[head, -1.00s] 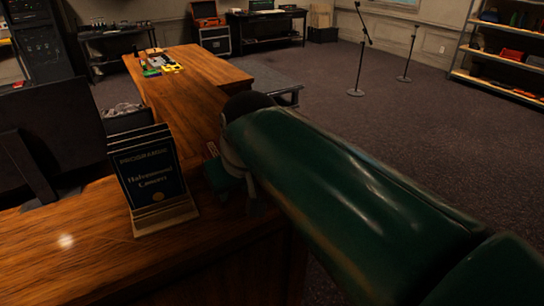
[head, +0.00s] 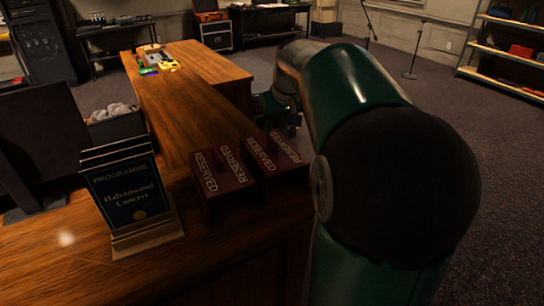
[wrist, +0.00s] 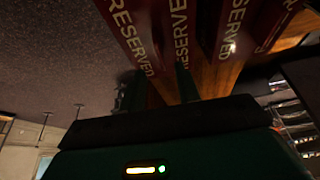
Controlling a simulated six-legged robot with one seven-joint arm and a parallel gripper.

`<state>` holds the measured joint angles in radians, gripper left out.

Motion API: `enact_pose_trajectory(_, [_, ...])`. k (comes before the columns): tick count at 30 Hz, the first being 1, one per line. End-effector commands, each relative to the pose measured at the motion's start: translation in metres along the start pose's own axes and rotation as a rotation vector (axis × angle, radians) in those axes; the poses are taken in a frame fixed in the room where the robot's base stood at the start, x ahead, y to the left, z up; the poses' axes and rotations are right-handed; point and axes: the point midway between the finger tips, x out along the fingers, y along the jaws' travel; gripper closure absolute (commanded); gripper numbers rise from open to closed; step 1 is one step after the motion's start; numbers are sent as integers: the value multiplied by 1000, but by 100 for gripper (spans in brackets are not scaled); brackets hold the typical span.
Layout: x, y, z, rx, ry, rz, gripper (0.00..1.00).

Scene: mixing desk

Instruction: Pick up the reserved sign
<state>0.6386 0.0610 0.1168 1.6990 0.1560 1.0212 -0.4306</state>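Two dark red tent-shaped signs lettered RESERVED stand side by side on the wooden desk in the head view, a left sign (head: 222,182) and a right sign (head: 274,160). My gripper (head: 278,112) is beyond the signs, past the desk's right edge, partly hidden by my arm. In the wrist view its two dark fingers (wrist: 164,88) stand apart below the signs, with no object clearly held between them.
A programme stand (head: 128,200) stands left of the signs on the desk (head: 190,110). A dark monitor (head: 40,140) and a box of grey items (head: 115,122) are farther left. Small coloured items (head: 155,62) lie at the desk's far end. Carpet (head: 460,120) is open at right.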

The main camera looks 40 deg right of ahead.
Motion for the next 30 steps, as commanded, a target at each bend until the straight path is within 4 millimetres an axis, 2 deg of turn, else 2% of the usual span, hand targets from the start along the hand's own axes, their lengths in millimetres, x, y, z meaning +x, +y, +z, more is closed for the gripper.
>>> enact_pose_trajectory(8, [26,1,-1,0,-1,-1,67])
enact_pose_trajectory(16, [64,4,-1,0,0,-1,67])
enact_pose_trajectory(24, [69,4,-3,0,2,1,67])
enact_pose_trajectory(25, [69,4,-3,0,2,1,69])
enact_pose_trajectory(30, [69,4,-2,0,2,1,100])
